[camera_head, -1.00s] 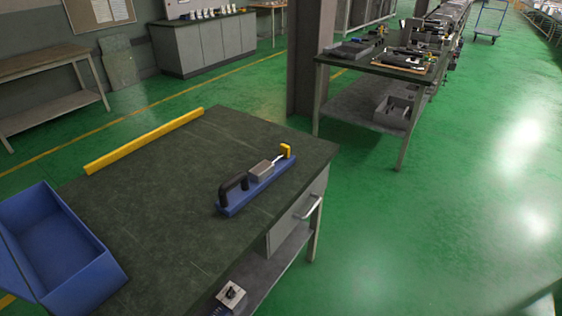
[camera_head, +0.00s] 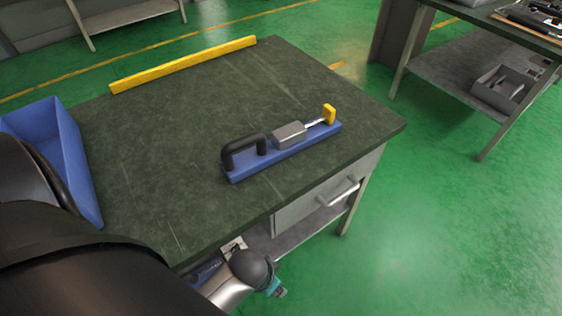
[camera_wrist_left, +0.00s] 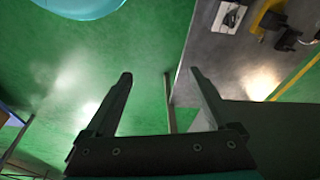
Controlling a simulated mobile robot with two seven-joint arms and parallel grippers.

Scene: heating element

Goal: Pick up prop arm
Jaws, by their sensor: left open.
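None of the parts in view is clearly recognisable as the prop arm. On the table top (camera_head: 160,150) lies a blue-based assembly (camera_head: 236,174) with a black handle (camera_head: 243,150), a grey block (camera_head: 289,134) and a yellow end piece (camera_head: 329,113). In the left wrist view, a yellow curved part (camera_wrist_left: 265,16) and a dark part (camera_wrist_left: 287,38) lie at the upper right on a grey surface. My left gripper (camera_wrist_left: 160,78) is open with nothing between its fingers, apart from these parts. My right gripper is not in view.
A blue bin (camera_head: 72,155) stands at the table's left. A yellow bar (camera_head: 185,63) lies along the back edge. The table has a drawer handle (camera_head: 338,192) and a lower shelf (camera_head: 290,240). Another workbench (camera_head: 470,85) stands at the back right. Green floor on the right is clear.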

